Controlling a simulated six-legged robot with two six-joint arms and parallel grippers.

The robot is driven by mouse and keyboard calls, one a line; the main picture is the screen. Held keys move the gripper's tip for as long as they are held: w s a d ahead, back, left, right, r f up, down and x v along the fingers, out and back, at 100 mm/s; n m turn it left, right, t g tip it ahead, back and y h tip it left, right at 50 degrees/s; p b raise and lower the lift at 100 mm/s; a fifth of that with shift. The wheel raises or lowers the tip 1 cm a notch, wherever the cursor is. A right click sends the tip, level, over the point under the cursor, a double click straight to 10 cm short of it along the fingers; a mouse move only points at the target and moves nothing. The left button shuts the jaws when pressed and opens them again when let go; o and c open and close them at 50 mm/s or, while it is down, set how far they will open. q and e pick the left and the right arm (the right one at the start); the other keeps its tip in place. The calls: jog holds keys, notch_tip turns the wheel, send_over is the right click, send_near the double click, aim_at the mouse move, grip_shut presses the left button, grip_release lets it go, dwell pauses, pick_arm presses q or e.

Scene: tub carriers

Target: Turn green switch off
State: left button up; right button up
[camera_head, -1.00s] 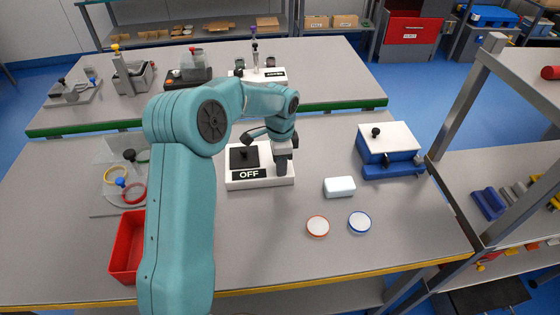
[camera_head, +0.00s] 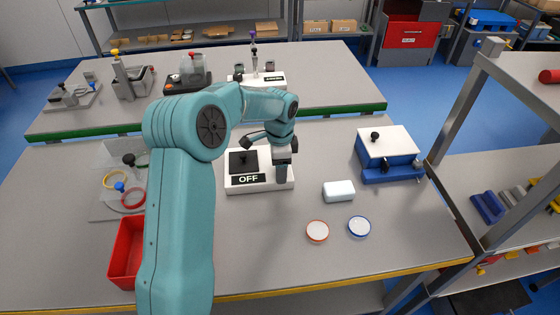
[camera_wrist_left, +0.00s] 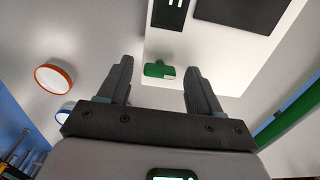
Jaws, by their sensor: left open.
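A white switch box (camera_head: 258,186) with a black plate and an OFF label (camera_head: 248,179) stands on the near table. In the left wrist view, the green switch (camera_wrist_left: 158,70) is a small green piece with a pale end on the white panel, framed between my fingers. In the head view my gripper hides it. My left gripper (camera_head: 281,172) is over the right part of the box, fingers pointing down. In the wrist view its two fingers are apart with nothing held. I cannot tell whether they touch the switch. My right gripper is not in view.
A white soap-like block (camera_head: 339,190), an orange-rimmed disc (camera_head: 317,231) and a blue-rimmed disc (camera_head: 359,227) lie to the right. A blue and white box (camera_head: 390,150) stands behind them. A red bin (camera_head: 126,250) is at left. The front middle of the table is clear.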

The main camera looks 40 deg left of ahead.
pick_arm(q)
notch_tip(320, 180, up, 16)
jog(key=shift+r, duration=0.15)
dwell(0.3)
jog(key=shift+d, duration=0.1)
dwell(0.4)
